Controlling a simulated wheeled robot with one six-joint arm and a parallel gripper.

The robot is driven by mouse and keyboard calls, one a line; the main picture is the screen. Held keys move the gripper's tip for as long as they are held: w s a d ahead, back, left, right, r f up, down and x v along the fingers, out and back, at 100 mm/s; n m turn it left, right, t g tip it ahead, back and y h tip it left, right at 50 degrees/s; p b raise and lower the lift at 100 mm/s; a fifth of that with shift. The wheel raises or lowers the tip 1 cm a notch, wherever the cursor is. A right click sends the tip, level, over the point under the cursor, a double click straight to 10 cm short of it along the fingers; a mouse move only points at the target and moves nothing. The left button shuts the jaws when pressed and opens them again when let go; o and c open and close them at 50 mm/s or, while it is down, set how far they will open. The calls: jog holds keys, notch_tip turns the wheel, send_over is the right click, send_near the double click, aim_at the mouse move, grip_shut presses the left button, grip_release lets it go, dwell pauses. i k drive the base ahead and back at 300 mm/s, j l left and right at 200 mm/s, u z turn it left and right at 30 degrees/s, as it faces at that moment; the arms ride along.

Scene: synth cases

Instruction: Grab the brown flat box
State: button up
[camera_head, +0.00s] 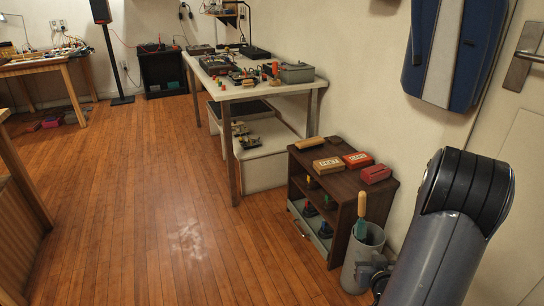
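A flat brown box (327,165) with a pale label lies on top of a small dark wooden shelf unit (343,187), right of the middle in the head view. Two red boxes are beside it: a flat one (357,160) at its right and a thicker one (376,174) near the right edge of the top. A light wooden roll-shaped piece (309,143) lies behind it. My arm rises at the lower right, well apart from the brown box. I cannot make out my gripper's fingers in this view.
A grey bucket (362,262) with a teal-bladed tool stands before the shelf, close to my arm. A white table (240,91) with tools stands behind the shelf. A blue padded thing (452,50) hangs on the right wall. The wooden floor at left centre is clear.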

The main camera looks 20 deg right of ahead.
aim_at(326, 165)
jog(key=i+j+u, duration=0.2)
jog(key=i, duration=0.6)
jog(key=i+j+u, duration=0.25)
jog(key=i, duration=0.55)
jog(key=i+z, duration=0.3)
jog(key=z, duration=0.15)
jog(key=i+z, duration=0.25)
jog(key=z, duration=0.15)
jog(key=i+j+z, duration=0.2)
jog(key=z, duration=0.25)
jog(key=i+j+z, duration=0.25)
jog(key=z, duration=0.2)
jog(key=i+j+z, duration=0.45)
jog(key=z, duration=0.25)
jog(key=i+j+z, duration=0.15)
jog(key=j+z, duration=0.2)
jog(key=j, duration=0.05)
